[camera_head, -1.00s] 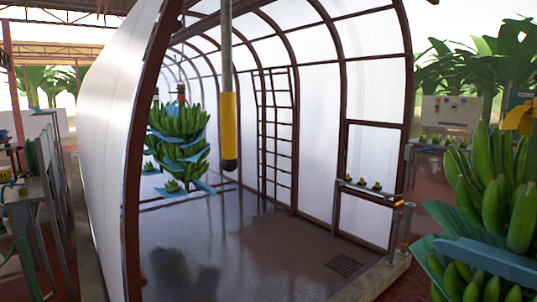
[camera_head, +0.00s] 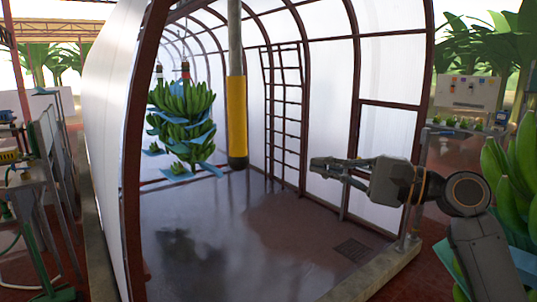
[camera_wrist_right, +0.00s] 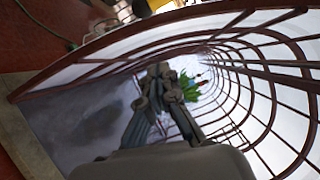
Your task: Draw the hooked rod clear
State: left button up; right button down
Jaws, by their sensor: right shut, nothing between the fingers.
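A grey rod with a yellow sleeve (camera_head: 237,115) and a black lower end hangs upright at the tunnel mouth in the head view. Its top runs out of the picture, so no hook shows. My right gripper (camera_head: 314,166) reaches in from the right, lower than most of the sleeve and to the right of the rod, apart from it in the picture. It is shut and empty. The right wrist view also shows the right gripper (camera_wrist_right: 160,72), with no rod clearly visible between the fingers. My left gripper is not in view.
A hanging banana bunch (camera_head: 182,128) with blue sheets is left of the rod. More bananas (camera_head: 511,170) stand at the right edge. The tunnel's brown frame post (camera_head: 133,150) rises at left. A ladder-like rack (camera_head: 283,110) stands behind. The wet floor (camera_head: 240,240) is clear.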

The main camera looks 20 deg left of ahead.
pick_arm(q)
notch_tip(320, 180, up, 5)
jog(key=p, duration=0.5)
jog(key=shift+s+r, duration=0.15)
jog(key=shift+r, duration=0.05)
pick_arm(e)
jog(key=s+a+r, duration=0.1)
jog(key=a, duration=1)
jog(key=shift+a, duration=0.25)
jog(key=shift+s, duration=0.1)
jog(key=shift+r, duration=0.1)
